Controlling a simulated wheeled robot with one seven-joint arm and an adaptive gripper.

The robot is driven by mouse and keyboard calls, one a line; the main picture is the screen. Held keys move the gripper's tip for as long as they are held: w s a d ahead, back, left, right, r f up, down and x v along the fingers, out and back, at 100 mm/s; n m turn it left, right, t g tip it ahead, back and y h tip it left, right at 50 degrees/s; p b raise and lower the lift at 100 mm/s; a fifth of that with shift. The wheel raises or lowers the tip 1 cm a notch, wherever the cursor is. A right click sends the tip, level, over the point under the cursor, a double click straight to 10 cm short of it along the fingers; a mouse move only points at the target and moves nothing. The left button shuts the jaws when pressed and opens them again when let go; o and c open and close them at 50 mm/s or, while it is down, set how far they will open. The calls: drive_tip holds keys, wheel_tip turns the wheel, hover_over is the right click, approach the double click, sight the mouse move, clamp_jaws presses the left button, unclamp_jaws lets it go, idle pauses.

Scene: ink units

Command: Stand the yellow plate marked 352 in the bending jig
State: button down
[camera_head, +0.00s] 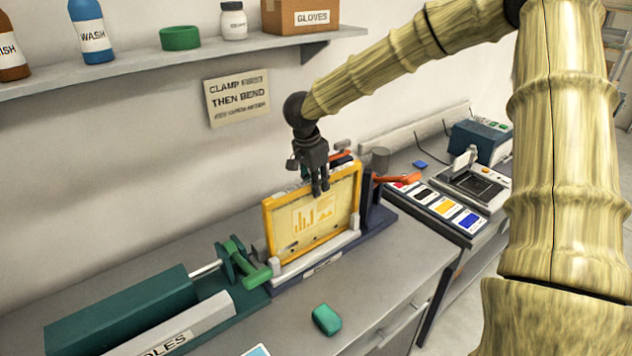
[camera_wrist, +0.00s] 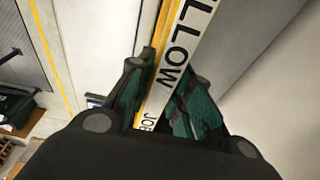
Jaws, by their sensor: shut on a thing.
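The yellow plate (camera_head: 312,214) stands upright in the bending jig (camera_head: 310,258) on the bench, its lower edge between the jig's pale end posts. The plate's face carries a faint printed chart; I cannot read the number 352 on it. My gripper (camera_head: 318,186) is at the plate's top edge and shut on it. In the wrist view the plate's edge (camera_wrist: 183,52), with the letters "LLOW" and "JOB", runs between the fingers of my gripper (camera_wrist: 155,110). Whether the plate's lower edge is fully seated cannot be told.
A green clamp (camera_head: 243,262) stands left of the jig and an orange-red lever (camera_head: 398,180) right of it. A green block (camera_head: 326,319) lies in front. Ink pads (camera_head: 445,207) sit at the right. A shelf (camera_head: 150,68) hangs above.

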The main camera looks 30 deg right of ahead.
drive_tip(key=shift+f, duration=0.1)
drive_tip(key=c, duration=1.2)
unclamp_jaws()
wheel_tip(320, 180, up, 12)
drive_tip(key=a, duration=0.2)
drive_tip(key=shift+s+a+f, duration=0.15)
drive_tip(key=shift+s+a, duration=0.05)
wheel_tip(320, 180, up, 5)
drive_tip(key=p, duration=0.5)
